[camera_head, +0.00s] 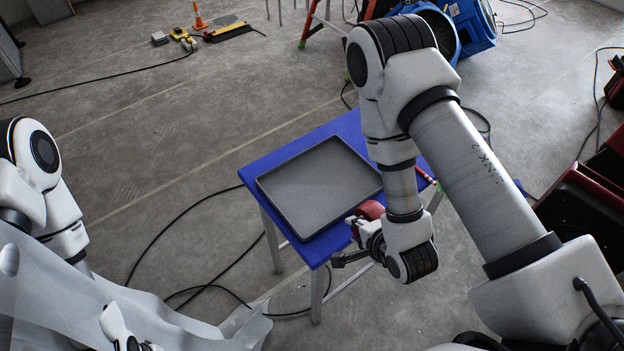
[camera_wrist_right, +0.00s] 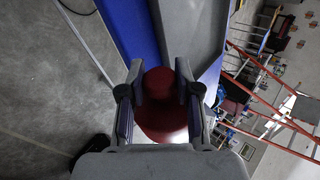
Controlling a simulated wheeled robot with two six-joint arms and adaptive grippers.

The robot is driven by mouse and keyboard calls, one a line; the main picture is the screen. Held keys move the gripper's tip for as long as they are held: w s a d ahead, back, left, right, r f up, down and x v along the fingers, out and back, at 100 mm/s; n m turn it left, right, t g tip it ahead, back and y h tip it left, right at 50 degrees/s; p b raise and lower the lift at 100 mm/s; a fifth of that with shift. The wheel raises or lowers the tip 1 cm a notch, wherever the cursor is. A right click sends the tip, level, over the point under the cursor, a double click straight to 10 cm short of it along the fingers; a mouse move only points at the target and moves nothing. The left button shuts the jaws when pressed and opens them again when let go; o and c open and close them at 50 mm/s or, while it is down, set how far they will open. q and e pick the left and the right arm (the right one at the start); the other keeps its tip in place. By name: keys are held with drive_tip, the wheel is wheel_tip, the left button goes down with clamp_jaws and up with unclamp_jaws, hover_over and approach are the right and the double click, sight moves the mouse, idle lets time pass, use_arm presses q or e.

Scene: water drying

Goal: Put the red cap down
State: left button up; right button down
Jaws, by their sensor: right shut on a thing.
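The red cap (camera_head: 370,210) is at the front right edge of the blue table (camera_head: 331,245), beside the grey tray (camera_head: 318,230). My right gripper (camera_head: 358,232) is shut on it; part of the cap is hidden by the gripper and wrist. In the right wrist view, the red cap (camera_wrist_right: 162,118) sits between the two fingers of the gripper (camera_wrist_right: 160,78), with the tray's grey surface beyond. I cannot tell whether the cap touches the table. My left gripper (camera_head: 130,340) is partly visible at the bottom left, with its fingers unclear.
The tray looks empty. A red object (camera_head: 425,174) lies at the table's right edge. Translucent sheeting (camera_head: 60,300) drapes at the lower left. Black cables run over the concrete floor. A blue blower (camera_head: 475,25) and an orange ladder (camera_head: 308,25) stand behind.

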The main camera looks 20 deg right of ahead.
drive_tip(key=b, duration=0.1)
drive_tip(key=w+f+b, duration=0.1)
drive_tip(key=b, duration=0.1)
drive_tip(key=shift+d+f, duration=0.2)
drive_tip(key=shift+d, duration=0.05)
drive_tip(key=w+b, duration=0.4)
drive_tip(key=b, duration=0.1)
drive_tip(key=shift+a+f, duration=0.2)
drive_tip(key=shift+f, duration=0.2)
drive_tip(key=w+b, duration=0.2)
drive_tip(key=b, duration=0.4)
drive_tip(key=shift+w+d, duration=0.15)
drive_tip(key=shift+w, duration=0.1)
drive_tip(key=shift+w+d+r, duration=0.1)
drive_tip(key=shift+w+r, duration=0.45)
drive_tip(key=shift+r, duration=0.05)
drive_tip(key=w, duration=0.2)
drive_tip(key=w+p, duration=0.1)
drive_tip(key=w, duration=0.1)
drive_tip(key=w+p, duration=0.1)
drive_tip(key=w, duration=0.1)
drive_tip(key=shift+w+f, duration=0.15)
drive_tip(key=shift+f, duration=0.15)
drive_tip(key=f, duration=0.3)
drive_tip(key=shift+w+d, duration=0.1)
drive_tip(key=shift+w, duration=0.15)
drive_tip(key=shift+w+f, duration=0.15)
drive_tip(key=shift+f, duration=0.3)
